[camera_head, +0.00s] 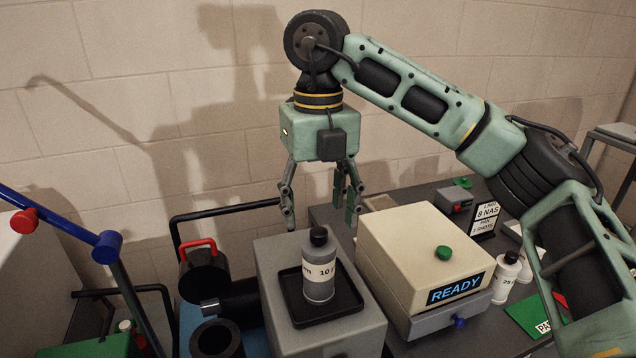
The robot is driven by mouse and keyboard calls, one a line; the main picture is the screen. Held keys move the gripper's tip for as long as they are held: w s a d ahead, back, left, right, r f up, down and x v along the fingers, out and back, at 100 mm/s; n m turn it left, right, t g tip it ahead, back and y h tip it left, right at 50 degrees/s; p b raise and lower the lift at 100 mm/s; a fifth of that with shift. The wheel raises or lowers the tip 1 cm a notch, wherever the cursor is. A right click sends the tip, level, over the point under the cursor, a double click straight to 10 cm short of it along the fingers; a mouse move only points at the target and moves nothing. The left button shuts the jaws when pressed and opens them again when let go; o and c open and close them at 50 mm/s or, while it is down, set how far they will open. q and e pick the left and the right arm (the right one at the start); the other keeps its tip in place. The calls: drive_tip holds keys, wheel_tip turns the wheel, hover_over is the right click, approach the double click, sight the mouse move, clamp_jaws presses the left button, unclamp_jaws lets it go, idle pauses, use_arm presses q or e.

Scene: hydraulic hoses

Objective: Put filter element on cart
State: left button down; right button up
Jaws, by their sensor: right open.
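A grey canister (318,280) with a black cap and a white label reading "10" stands upright on a black tray (296,310) on a grey block (360,338). I take it for the filter element, though its label is only partly readable. My right gripper (320,208) points down, open and empty, above and apart from the canister's cap. At the lower left, a black tube frame (225,210) and a blue surface (180,318) look like the cart; much of it is cut off. My left gripper is not in view.
A black pot with a red handle (198,246) and other black cylinders (217,340) crowd the blue surface. Right of the block stands a cream box (415,245) with a READY display. White bottles (505,272) stand beyond it. A blue bar (62,228) crosses at left.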

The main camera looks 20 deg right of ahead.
wheel_tip(320, 180, up, 7)
idle(0.3)
drive_tip(key=shift+a+f, duration=0.1)
drive_tip(key=shift+f, duration=0.05)
